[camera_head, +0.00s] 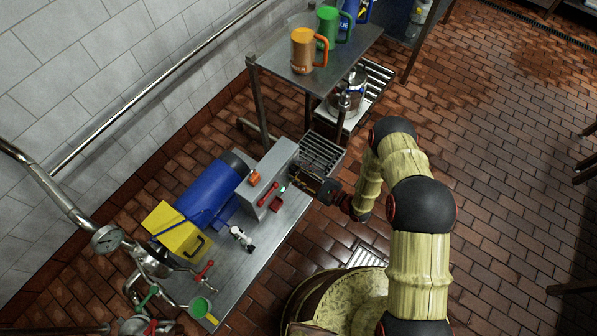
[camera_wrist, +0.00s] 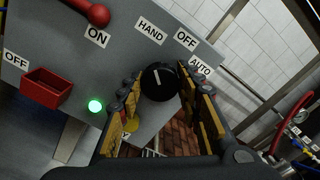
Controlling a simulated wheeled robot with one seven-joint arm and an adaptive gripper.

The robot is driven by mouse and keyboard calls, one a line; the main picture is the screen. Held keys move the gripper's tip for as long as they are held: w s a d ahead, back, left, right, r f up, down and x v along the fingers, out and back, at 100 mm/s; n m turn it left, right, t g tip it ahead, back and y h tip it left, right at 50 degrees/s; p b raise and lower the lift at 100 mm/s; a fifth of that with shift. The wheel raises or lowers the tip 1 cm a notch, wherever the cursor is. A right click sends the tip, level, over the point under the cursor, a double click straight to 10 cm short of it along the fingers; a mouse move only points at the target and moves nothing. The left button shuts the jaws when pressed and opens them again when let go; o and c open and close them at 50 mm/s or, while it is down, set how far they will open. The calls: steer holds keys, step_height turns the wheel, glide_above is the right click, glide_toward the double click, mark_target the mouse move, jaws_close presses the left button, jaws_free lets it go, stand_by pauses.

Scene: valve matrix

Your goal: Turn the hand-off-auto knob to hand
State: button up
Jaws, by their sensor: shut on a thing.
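The black hand-off-auto knob (camera_wrist: 159,81) sits on the grey panel face in the wrist view. Its white mark points up and slightly left, roughly toward the HAND label (camera_wrist: 150,31). The OFF label (camera_wrist: 187,40) and the AUTO label (camera_wrist: 200,67) lie up and right of the knob. My gripper (camera_wrist: 157,92) has one finger on each side of the knob and is shut on it. In the head view my gripper (camera_head: 309,181) is at the right face of the grey control box (camera_head: 270,168), where the knob is hidden.
A red lever (camera_wrist: 92,12) by an ON label, a red box-shaped part (camera_wrist: 46,88) and a lit green lamp (camera_wrist: 95,106) are left of the knob. A blue motor (camera_head: 212,187) lies behind the box. A shelf with mugs (camera_head: 303,50) stands above.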

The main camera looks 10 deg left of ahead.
stand_by(0.3)
steer(key=o, duration=1.1)
steer(key=shift+o, duration=0.3)
steer(key=v, duration=1.2)
